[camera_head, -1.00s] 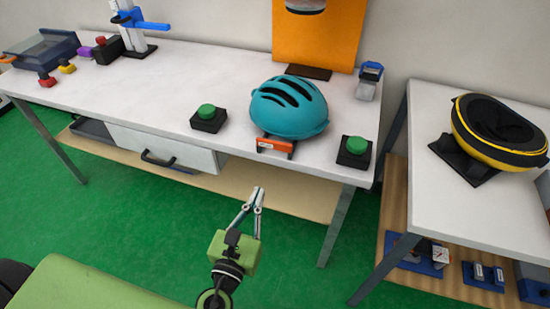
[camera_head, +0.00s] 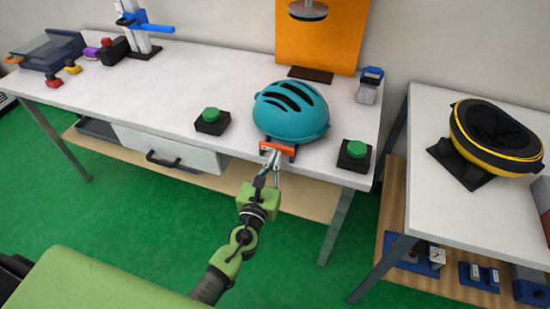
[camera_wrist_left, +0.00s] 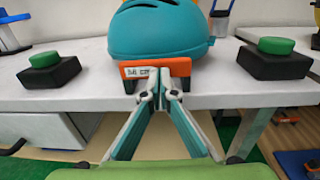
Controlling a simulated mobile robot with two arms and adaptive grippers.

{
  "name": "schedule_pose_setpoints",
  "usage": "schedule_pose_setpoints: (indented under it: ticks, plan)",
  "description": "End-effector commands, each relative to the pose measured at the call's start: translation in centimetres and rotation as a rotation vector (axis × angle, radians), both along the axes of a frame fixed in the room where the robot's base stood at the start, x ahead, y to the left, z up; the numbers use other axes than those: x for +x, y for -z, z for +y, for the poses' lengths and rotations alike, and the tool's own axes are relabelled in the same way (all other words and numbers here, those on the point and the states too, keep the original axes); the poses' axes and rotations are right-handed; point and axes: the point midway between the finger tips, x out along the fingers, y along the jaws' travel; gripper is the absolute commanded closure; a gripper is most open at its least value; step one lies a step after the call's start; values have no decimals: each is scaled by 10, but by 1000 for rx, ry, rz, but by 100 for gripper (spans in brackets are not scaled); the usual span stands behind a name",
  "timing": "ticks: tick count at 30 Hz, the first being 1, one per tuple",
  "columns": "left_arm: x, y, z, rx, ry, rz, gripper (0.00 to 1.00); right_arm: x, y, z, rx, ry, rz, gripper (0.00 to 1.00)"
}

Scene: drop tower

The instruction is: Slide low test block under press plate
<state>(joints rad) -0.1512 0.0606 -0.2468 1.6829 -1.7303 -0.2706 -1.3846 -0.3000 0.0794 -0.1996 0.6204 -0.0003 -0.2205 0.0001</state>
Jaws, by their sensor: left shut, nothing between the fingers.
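No block marked as the low test block can be read. Small purple (camera_head: 90,53), yellow (camera_head: 73,67) and red (camera_head: 53,81) pieces lie at the far left of the table. A white stand with a blue arm (camera_head: 146,27) is near them; I cannot tell whether it is the press. My left gripper (camera_head: 273,155) is shut and empty at the table's front edge. Its fingertips (camera_wrist_left: 160,76) are in front of an orange piece with a white label (camera_wrist_left: 180,67), below a teal helmet (camera_head: 291,112); contact is unclear. My right gripper is not in view.
Green buttons on black boxes flank the helmet, left (camera_head: 211,122) and right (camera_head: 354,155). A metal disc (camera_head: 308,10) hangs before an orange panel (camera_head: 335,45). A right-hand table (camera_head: 425,125) holds a black-yellow object (camera_head: 495,135). The main table's left middle is clear.

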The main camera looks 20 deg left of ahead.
Motion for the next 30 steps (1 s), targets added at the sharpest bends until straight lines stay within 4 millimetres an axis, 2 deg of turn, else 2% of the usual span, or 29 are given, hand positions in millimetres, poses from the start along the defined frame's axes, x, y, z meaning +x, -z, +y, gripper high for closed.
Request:
schedule_pose_setpoints:
  ticks: [10, 13, 20, 27, 30]
  plan:
    - [1, 0, 0, 0, 0, 0, 100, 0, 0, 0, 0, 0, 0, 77]
    - [8, 0, 0, 0, 0, -1, 100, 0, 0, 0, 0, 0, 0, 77]
    - [55, 0, 1, -1, -1, -3, 100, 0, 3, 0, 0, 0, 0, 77]
    - [107, 2, 2, 0, -1, -2, 100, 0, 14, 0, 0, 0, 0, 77]
    - [123, 2, 2, -1, -1, -1, 100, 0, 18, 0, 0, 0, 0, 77]
